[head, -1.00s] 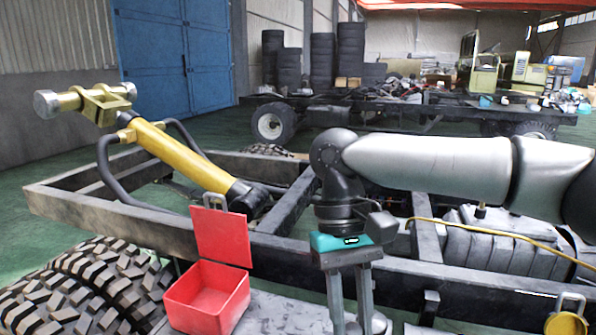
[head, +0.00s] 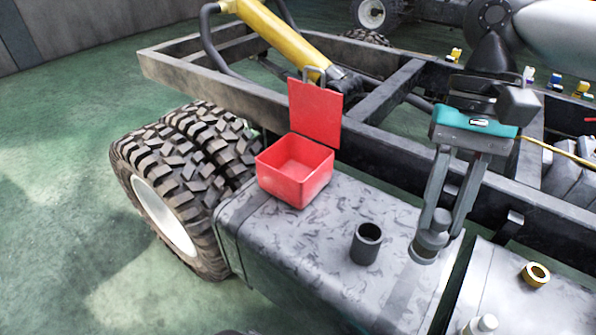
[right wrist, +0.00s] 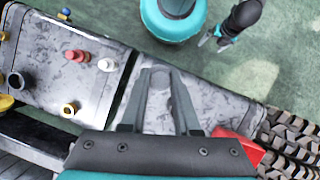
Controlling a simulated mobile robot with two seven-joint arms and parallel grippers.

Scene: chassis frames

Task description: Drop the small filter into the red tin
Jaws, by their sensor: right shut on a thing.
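The red tin (head: 295,172) stands on the grey mottled tank with its lid (head: 315,112) raised at the back. Its inside looks empty. My right gripper (head: 440,228) is shut on a small grey cylindrical piece, which I take for the small filter (head: 428,245), to the right of the tin. The piece also shows between the fingers in the right wrist view (right wrist: 160,84). A red corner of the tin shows there (right wrist: 238,146) beyond the gripper body. My left gripper (right wrist: 220,38) is small in the right wrist view; its jaws are unclear.
A dark open cylinder (head: 366,243) stands on the tank (head: 300,262) between the tin and my right gripper. A yellow ring (head: 536,274) and a whitish fitting (head: 482,325) are at right. A treaded tyre (head: 185,160) and chassis rails (head: 385,102) border the tank.

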